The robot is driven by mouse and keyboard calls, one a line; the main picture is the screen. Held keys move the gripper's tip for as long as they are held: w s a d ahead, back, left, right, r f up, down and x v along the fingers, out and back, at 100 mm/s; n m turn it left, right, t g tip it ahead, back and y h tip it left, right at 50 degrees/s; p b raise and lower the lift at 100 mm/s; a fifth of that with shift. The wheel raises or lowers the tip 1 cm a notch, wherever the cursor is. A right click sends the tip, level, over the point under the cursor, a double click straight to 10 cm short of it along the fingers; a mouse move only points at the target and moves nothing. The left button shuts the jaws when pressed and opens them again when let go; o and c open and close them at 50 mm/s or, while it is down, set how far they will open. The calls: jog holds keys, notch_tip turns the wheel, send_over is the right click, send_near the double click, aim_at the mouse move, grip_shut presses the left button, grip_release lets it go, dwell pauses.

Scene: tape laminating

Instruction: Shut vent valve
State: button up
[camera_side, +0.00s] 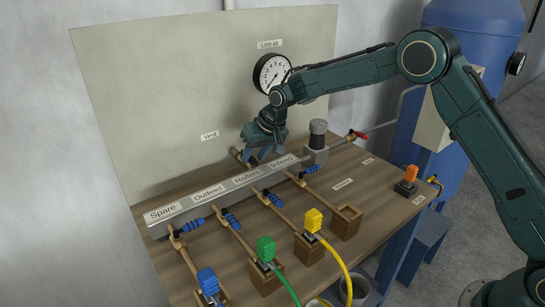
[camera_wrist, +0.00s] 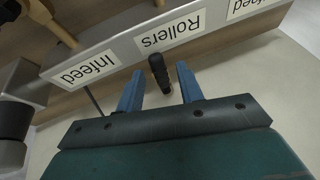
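The Vent label (camera_side: 209,135) is on the back panel. In the wrist view a dark ribbed handle (camera_wrist: 160,73) stands between the two blue fingers of my gripper (camera_wrist: 159,72), with a gap on each side. It looks like the vent valve's handle. My gripper is open, pointing down behind the manifold, near the Rollers label (camera_wrist: 169,33). The fingers do not appear to touch the handle.
The manifold has several branches with blue handles. A gauge (camera_side: 271,73) is on the panel. Blue, green and yellow plugs (camera_side: 313,220) sit at the front. An orange switch (camera_side: 409,176) is at right.

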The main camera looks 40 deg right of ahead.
grip_shut()
jog(key=shift+a+m, duration=0.2)
jog(key=shift+m, duration=0.1)
jog(key=shift+a+m+h, duration=0.5)
jog(key=shift+a+m, duration=0.15)
jog(key=shift+m, duration=0.35)
jog(key=a+m, duration=0.1)
jog(key=m+h, duration=0.1)
jog(key=m, duration=0.1)
jog(key=shift+w+a, duration=0.4)
jog(key=shift+w+a+m+h, duration=0.25)
jog(key=shift+a+m+h, duration=0.1)
jog(key=shift+m, duration=0.5)
jog(key=shift+w+a+m+h, duration=0.2)
jog(key=shift+w+m+h, duration=0.15)
jog(key=shift+m, duration=0.45)
jog(key=shift+w+a+m+h, duration=0.2)
jog(key=shift+a+m+h, duration=0.15)
jog(key=shift+m, duration=0.5)
jog(key=shift+w+a+m+g+h, duration=0.2)
jog(key=shift+w+m+g+h, duration=0.3)
jog(key=shift+m, duration=0.6)
grip_release()
